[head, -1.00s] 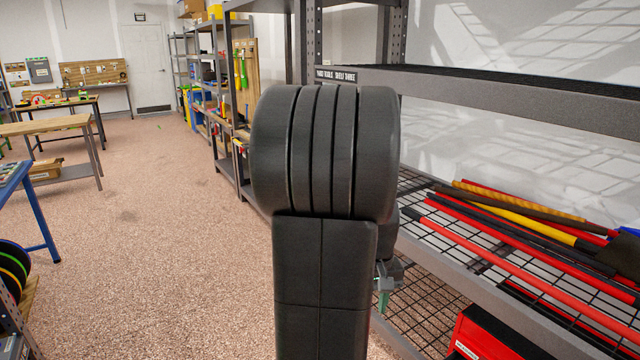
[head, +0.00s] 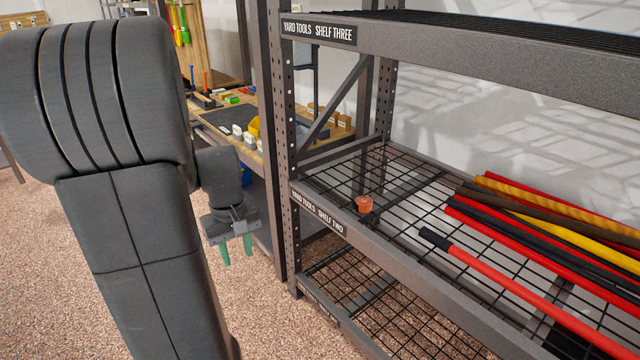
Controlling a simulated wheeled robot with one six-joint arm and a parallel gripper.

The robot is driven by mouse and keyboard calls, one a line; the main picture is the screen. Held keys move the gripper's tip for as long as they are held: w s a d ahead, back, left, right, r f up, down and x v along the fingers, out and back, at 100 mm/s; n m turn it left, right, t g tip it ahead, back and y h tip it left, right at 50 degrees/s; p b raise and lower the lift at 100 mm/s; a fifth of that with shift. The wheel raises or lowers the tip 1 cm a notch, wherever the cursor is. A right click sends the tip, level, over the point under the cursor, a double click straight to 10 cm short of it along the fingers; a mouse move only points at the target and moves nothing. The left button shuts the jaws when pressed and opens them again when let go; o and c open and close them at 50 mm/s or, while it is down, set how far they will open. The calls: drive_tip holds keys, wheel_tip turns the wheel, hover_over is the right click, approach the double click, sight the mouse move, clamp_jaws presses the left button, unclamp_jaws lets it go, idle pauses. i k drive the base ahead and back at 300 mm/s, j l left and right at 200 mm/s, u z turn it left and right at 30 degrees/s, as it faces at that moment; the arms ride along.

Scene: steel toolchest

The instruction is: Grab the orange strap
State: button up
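A small orange item (head: 364,204), which looks like a rolled-up strap, sits on the wire shelf labelled "Yard Tools Shelf Two", near its front edge. My gripper (head: 236,251) hangs left of the shelf's corner post, pointing down. Its two green fingers are apart with nothing visible between them, so it is open and empty. It is well to the left of the orange item and not touching it.
The wire shelf's front rail (head: 400,265) and the perforated corner post (head: 288,130) stand between my gripper and the shelf. Long red, yellow and black handles (head: 540,290) lie on the right. A workbench (head: 245,130) stands behind.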

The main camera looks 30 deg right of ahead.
sight(362, 204)
drive_tip(key=i+z, duration=0.3)
drive_tip(key=i+j+z, duration=0.15)
drive_tip(key=i+z, duration=0.15)
drive_tip(key=i, duration=0.25)
drive_tip(key=i+j+z, duration=0.3)
drive_tip(key=i+l+z, duration=0.1)
drive_tip(key=i+z, duration=0.15)
drive_tip(key=z, duration=0.15)
drive_tip(key=i+z, duration=0.2)
drive_tip(key=z, duration=0.2)
drive_tip(key=i+z, duration=0.25)
drive_tip(key=z, duration=0.15)
